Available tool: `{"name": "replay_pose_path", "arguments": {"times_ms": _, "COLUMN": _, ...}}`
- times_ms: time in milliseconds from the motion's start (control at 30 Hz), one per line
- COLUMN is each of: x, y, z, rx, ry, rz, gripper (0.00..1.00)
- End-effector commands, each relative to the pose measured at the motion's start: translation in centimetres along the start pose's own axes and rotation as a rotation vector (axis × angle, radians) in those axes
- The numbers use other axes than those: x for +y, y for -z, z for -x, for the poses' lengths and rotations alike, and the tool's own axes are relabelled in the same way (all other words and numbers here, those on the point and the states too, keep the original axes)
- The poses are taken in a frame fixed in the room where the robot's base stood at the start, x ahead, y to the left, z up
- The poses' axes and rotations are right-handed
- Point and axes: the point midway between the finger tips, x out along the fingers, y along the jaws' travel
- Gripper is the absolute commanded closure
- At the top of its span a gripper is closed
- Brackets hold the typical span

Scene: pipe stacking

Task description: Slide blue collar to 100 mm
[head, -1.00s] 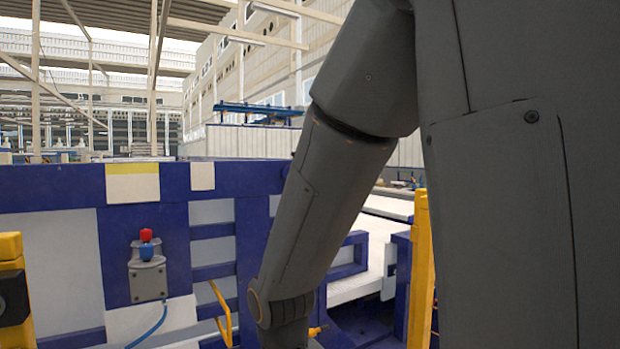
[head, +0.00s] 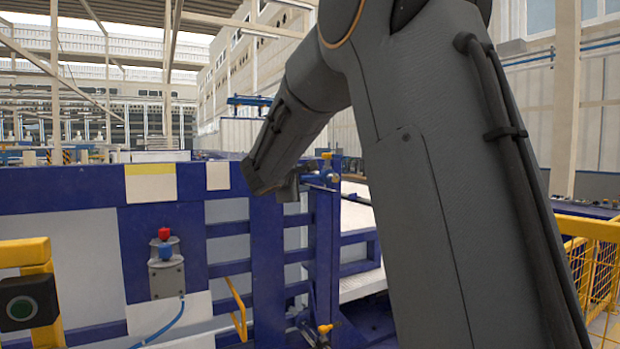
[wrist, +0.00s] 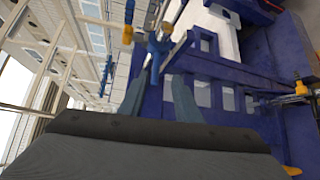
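A blue fitting with a yellow knob (head: 327,156), which looks like the blue collar, is at the top of a blue upright just right of my gripper (head: 290,187) in the head view. In the wrist view the blue fitting (wrist: 158,46) sits beyond my gripper (wrist: 161,78), close to the line between the fingertips. The two grey-blue fingers are spread apart with nothing seen between them. I cannot tell the remaining gap to the fitting. No scale marking is readable.
A second fitting with a yellow knob (head: 324,328) is lower on the blue frame (head: 265,250). A red and blue button box (head: 166,265) is left of it.

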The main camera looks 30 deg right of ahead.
Motion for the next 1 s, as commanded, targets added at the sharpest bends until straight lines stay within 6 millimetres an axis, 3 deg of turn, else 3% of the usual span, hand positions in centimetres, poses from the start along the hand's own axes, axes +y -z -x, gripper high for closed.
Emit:
{"name": "replay_pose_path", "arguments": {"times_ms": 100, "x": 0.8, "y": 0.2, "z": -0.8, "rx": 0.003, "ry": -0.020, "rz": 0.009, "gripper": 0.70}}
{"name": "replay_pose_path", "arguments": {"times_ms": 600, "x": 0.9, "y": 0.2, "z": -7.1, "rx": 0.004, "ry": -0.018, "rz": 0.009, "gripper": 0.70}}
{"name": "replay_pose_path", "arguments": {"times_ms": 1000, "x": 0.8, "y": 0.2, "z": -7.9, "rx": 0.005, "ry": -0.018, "rz": 0.008, "gripper": 0.70}}
